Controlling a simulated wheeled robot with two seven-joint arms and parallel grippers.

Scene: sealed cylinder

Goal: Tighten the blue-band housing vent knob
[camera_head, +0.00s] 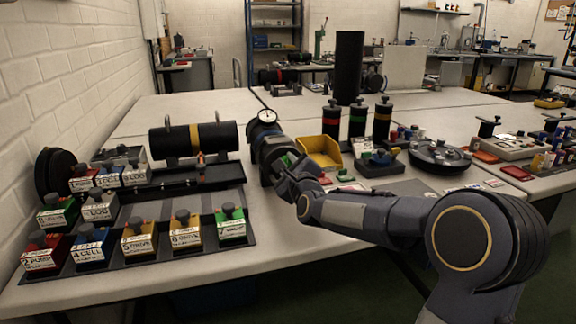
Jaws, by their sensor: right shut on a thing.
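My right arm reaches in from the right, and my right gripper (268,150) is at the table's middle, beside a small white-faced dial gauge (267,115). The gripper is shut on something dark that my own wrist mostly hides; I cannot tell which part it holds. My left gripper is not in view.
Several labelled coloured blocks with dark knobs stand in a black tray (160,247) at front left. A yellow bin (319,151) is right of the gripper. A round lidded black pot (440,155) sits further right. A tall black cylinder (349,68) stands behind.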

